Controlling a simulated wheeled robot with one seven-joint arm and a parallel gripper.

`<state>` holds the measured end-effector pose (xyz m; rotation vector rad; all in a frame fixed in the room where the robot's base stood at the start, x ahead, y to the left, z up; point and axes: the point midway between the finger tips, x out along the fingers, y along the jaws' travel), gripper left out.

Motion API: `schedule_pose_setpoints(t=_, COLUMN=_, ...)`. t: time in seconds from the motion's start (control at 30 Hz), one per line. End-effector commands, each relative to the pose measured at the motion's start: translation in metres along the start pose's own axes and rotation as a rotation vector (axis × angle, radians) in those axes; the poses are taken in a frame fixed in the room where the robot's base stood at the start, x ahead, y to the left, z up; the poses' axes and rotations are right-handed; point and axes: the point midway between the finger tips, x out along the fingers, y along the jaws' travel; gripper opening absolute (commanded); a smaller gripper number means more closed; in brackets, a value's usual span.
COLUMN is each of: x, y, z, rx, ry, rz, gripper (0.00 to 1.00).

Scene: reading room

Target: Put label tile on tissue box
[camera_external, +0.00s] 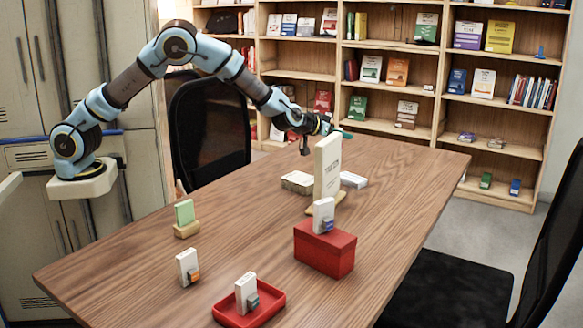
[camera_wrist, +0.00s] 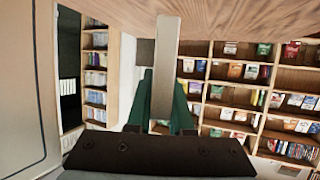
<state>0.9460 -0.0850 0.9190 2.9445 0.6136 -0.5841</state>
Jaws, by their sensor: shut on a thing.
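My gripper (camera_external: 332,132) is raised at the far part of the table, its green fingers pointing right. In the wrist view its fingers (camera_wrist: 162,95) are shut on a thin pale beige piece (camera_wrist: 165,60), seen edge-on, which I take as the label tile. In the external view, a tall cream panel (camera_external: 327,165) with dark lettering stands in front of the fingertips and hides the held piece. I cannot tell for sure which thing is the tissue box; low pale boxes (camera_external: 297,182) and (camera_external: 353,180) lie behind the panel.
A red box (camera_external: 323,250) bears a small white block (camera_external: 323,215). A red tray (camera_external: 270,308) holds another white block (camera_external: 246,292). A white-and-orange block (camera_external: 187,267) and a green tile on a wooden stand (camera_external: 186,230) stand left. The table's right side is clear.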

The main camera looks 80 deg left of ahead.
Motion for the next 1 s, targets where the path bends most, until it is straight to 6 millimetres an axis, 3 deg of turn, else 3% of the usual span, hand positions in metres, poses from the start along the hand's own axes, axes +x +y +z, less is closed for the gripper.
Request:
schedule_pose_setpoints(t=0.1, x=0.017, y=-0.001, z=-0.002, rx=0.013, ry=0.004, rz=0.042, gripper=0.0)
schedule_pose_setpoints(t=0.5, x=0.048, y=0.014, z=-0.013, rx=0.084, ry=0.005, rz=0.213, gripper=0.0)
schedule_pose_setpoints(t=1.0, x=0.054, y=0.025, z=-0.028, rx=0.156, ry=0.002, rz=0.375, gripper=0.0)
